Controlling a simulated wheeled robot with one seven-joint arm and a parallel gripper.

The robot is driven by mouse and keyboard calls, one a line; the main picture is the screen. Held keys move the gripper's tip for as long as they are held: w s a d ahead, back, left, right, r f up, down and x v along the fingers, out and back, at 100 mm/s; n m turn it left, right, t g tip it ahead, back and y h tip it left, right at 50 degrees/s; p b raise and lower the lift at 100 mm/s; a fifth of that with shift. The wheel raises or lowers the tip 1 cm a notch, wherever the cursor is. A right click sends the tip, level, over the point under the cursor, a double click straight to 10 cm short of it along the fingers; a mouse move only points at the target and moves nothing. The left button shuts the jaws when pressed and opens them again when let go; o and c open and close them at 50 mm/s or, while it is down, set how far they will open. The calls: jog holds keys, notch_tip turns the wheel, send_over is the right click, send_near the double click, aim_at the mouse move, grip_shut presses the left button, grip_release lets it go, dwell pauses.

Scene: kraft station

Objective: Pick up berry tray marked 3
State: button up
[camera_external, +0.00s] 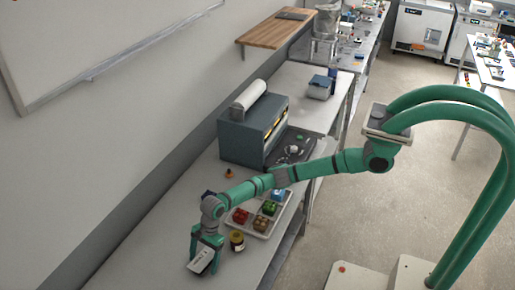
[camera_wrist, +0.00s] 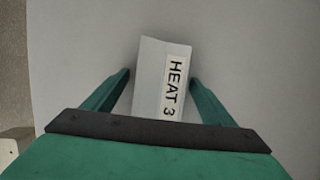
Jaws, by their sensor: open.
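A grey-white tray (camera_external: 256,231) with several small boxes of red, green, brown and blue contents sits on the bench, to the right of my gripper (camera_external: 205,246); I cannot read any mark on it. My gripper is low over the bench and open. In the wrist view my gripper (camera_wrist: 160,76) has its green fingers on either side of a pale grey block (camera_wrist: 148,70) labelled "HEAT 3". There are gaps between fingers and block. This labelled block (camera_external: 202,262) also shows below my gripper in the external view, slightly tilted.
A dark jar with a yellow label (camera_external: 237,240) stands close to the right of my gripper. A small orange-topped item (camera_external: 229,173) and a blue-grey machine (camera_external: 252,132) are farther back. The near-left bench (camera_external: 150,250) is clear.

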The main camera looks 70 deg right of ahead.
jog(key=c, duration=1.2)
jog(key=shift+c, duration=0.2)
jog(key=shift+r, duration=0.2)
